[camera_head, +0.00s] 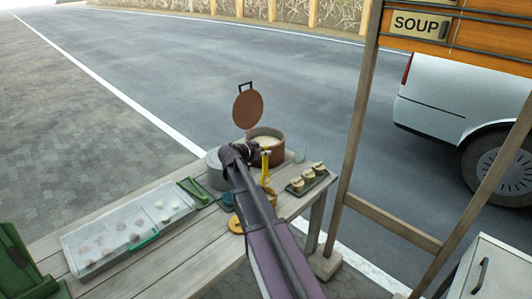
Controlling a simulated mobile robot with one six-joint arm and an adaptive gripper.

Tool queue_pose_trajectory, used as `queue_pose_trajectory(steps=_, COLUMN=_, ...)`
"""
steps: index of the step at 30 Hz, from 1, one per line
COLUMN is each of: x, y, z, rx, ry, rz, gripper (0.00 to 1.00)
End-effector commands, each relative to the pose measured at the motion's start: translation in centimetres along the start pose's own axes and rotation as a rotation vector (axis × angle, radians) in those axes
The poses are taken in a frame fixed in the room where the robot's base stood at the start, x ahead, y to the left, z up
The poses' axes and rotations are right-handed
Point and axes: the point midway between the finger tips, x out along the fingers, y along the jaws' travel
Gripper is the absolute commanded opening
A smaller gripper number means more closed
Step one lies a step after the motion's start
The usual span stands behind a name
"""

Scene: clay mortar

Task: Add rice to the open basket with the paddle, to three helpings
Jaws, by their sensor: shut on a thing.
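A brown round container (278,148) stands at the far end of the wooden table, with pale, rice-like contents (264,142) inside. Its brown round lid (248,109) is raised above it. My gripper (258,153) is just in front of this container, at its near left. It is shut on a yellow, upright tool (265,170), which seems to be the paddle. The tool's lower end and any rice on it are too small to make out. A grey round vessel (214,171) stands left of my gripper, partly hidden by it; I cannot tell its contents.
A tray (309,183) with several small cups stands right of the container. A clear-lidded box (110,225) with small pieces and a green tray (192,190) lie left. A wooden post (352,130) rises at the right.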

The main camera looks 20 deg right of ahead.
Motion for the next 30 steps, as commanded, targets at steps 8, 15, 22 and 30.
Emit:
queue_pose_trajectory(steps=8, x=0.4, y=0.0, z=0.8, rx=0.0, ry=0.0, rz=0.0, gripper=0.0)
queue_pose_trajectory(steps=15, x=1.0, y=0.1, z=2.3, rx=0.0, ry=0.0, rz=0.001, gripper=0.0)
queue_pose_trajectory(steps=22, x=1.7, y=0.1, z=3.8, rx=0.0, ry=0.0, rz=0.001, gripper=0.0)
queue_pose_trajectory(steps=30, x=2.4, y=0.1, z=5.5, rx=0.0, ry=0.0, rz=0.001, gripper=0.0)
